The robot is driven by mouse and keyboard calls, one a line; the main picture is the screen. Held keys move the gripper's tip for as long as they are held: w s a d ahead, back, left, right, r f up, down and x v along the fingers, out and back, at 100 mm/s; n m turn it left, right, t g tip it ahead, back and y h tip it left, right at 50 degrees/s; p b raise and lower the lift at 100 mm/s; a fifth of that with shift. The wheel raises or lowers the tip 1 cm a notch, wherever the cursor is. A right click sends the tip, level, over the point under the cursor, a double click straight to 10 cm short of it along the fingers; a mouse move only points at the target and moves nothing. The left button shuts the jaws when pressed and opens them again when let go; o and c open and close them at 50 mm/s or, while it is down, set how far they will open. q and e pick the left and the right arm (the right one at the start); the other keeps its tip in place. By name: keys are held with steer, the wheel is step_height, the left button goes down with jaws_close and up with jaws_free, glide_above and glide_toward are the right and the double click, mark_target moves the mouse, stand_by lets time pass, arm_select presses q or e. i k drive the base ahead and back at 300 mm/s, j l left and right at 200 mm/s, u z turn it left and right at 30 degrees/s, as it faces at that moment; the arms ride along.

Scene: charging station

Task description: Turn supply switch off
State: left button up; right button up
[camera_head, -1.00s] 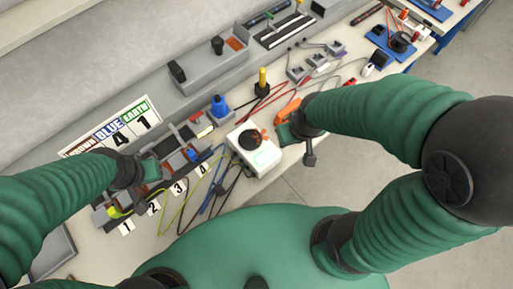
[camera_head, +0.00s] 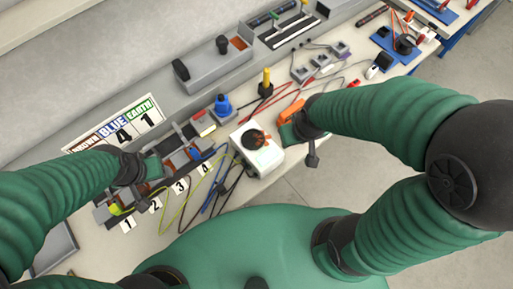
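The supply switch looks to be the white box (camera_head: 262,158) with a dark round knob (camera_head: 250,139) and an orange-red mark on top, near the front edge of the bench. The knob's exact setting is too small to read. My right gripper (camera_head: 298,130) is just right of the white box, beside an orange object, apart from the knob. Its fingers are mostly hidden by the wrist. My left gripper (camera_head: 145,170) is over the row of terminals at the left. Its fingertips are too unclear to tell open from shut.
Numbered tags and terminals (camera_head: 180,186) with coloured wires lie left of the white box. A blue-topped part (camera_head: 222,104), a yellow-handled tool (camera_head: 266,82) and red cables stand behind. Floor shows at the right.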

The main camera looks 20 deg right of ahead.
mark_target(199, 114)
steer(key=i+l+u, duration=0.25)
steer(key=l+u, duration=0.25)
steer(key=i+l+u, duration=0.15)
steer(key=l+u, duration=0.15)
